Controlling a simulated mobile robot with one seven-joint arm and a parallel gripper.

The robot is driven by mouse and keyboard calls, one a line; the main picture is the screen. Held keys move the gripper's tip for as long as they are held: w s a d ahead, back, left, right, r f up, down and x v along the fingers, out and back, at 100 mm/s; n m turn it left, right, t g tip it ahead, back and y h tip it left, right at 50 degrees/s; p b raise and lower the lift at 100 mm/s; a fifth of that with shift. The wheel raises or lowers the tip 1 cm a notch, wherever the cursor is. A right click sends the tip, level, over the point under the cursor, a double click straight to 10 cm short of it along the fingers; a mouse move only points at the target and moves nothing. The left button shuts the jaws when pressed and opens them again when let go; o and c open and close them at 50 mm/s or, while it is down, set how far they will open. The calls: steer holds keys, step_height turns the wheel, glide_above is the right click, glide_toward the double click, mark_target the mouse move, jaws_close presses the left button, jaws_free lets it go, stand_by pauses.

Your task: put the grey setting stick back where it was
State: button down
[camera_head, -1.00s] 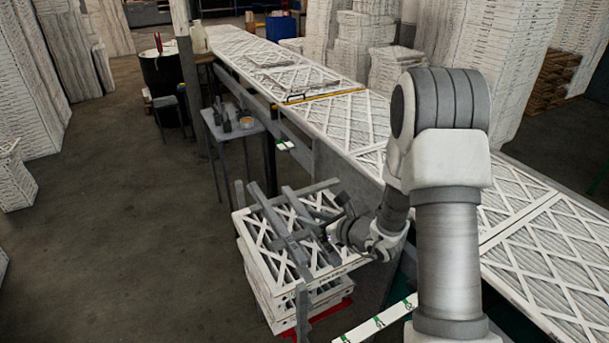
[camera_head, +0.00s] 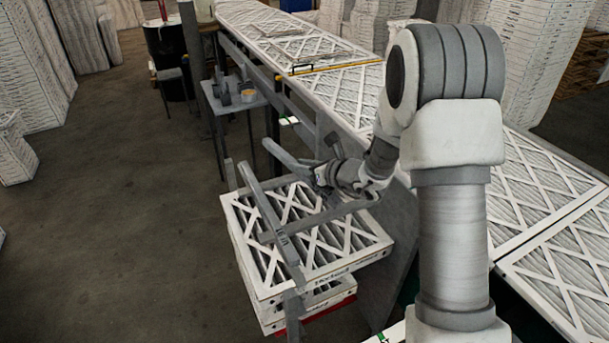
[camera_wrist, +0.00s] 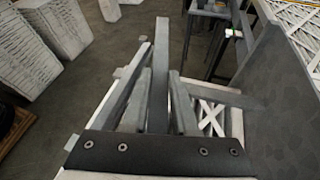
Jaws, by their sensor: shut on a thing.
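The grey setting stick (camera_head: 284,158) is held in my gripper (camera_head: 318,178). It slants up and left from the jaws, above the far part of the stack of boxed filters (camera_head: 322,262). In the wrist view the stick (camera_wrist: 161,40) runs straight out from between the fingers of my gripper (camera_wrist: 160,78). Its near end is hidden by the hand. A long grey bar (camera_head: 269,218) lies along the left of the stack's top. A second grey bar (camera_head: 318,220) crosses the top below my gripper. I cannot tell the stick's exact height.
A conveyor (camera_head: 345,105) with white filters runs along the right side. A small grey table (camera_head: 233,97) with tools and a cup stands behind the stack. A grey panel (camera_wrist: 285,90) rises close on the right. The floor (camera_head: 120,240) on the left is clear.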

step_height(320, 180, down, 8)
steer(key=b, duration=0.3)
steer(key=shift+b, duration=0.3)
steer(key=shift+f+b, duration=0.35)
steer(key=shift+b, duration=0.05)
stand_by(0.5)
steer(key=c, duration=0.6)
jaws_free()
steer(key=shift+d, duration=0.1)
